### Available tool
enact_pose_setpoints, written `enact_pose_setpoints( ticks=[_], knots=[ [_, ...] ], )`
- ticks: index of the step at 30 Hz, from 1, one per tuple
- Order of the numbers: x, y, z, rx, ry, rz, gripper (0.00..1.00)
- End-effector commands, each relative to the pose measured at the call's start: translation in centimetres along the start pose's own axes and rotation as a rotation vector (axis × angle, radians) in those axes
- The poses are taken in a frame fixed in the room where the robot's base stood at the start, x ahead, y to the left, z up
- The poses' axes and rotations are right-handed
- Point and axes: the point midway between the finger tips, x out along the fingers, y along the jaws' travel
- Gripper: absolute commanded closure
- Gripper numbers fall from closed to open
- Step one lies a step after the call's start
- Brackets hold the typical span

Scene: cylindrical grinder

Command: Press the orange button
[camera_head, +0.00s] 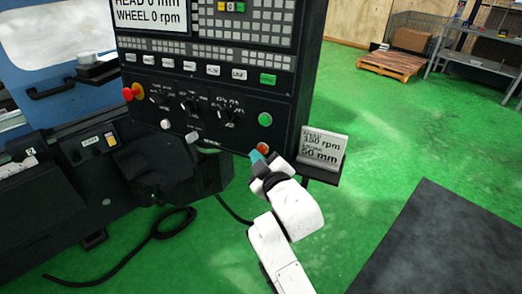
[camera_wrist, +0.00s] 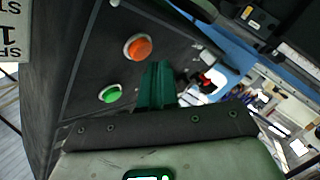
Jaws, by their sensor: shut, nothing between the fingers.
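The orange button (camera_head: 263,148) is a round button low on the right side of the dark control panel, below the green button. In the head view my gripper (camera_head: 256,157) is just left of it and slightly lower, with its teal fingertips close to the panel. In the wrist view the orange button (camera_wrist: 138,47) shows whole in a pale ring, just beyond and left of the shut teal fingers (camera_wrist: 158,72). The fingers hold nothing. A gap seems to remain between fingertips and button, but I cannot tell its depth.
The green button (camera_head: 265,119) is close by; it also shows in the wrist view (camera_wrist: 110,94). A white sign (camera_head: 321,151) stands on a small shelf right of the panel. Rotary knobs (camera_head: 188,104) and a red knob (camera_head: 132,92) are to the left.

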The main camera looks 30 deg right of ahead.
Motion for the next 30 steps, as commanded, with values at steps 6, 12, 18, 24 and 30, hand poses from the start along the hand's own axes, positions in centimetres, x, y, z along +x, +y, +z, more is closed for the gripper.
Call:
enact_pose_setpoints(
  ticks=[6,12,18,24,30],
  knots=[
    [-0.1,0.0,0.0,0.000,0.000,0.000,1.00],
    [-0.5,-0.4,-0.3,-0.001,0.000,-0.001,1.00],
    [-1.7,-1.4,-1.2,-0.001,0.001,-0.002,1.00],
    [-3.0,-2.3,-2.1,-0.001,0.000,-0.002,1.00],
    [-3.5,-2.6,-2.6,0.000,0.000,0.000,1.00]
  ],
)
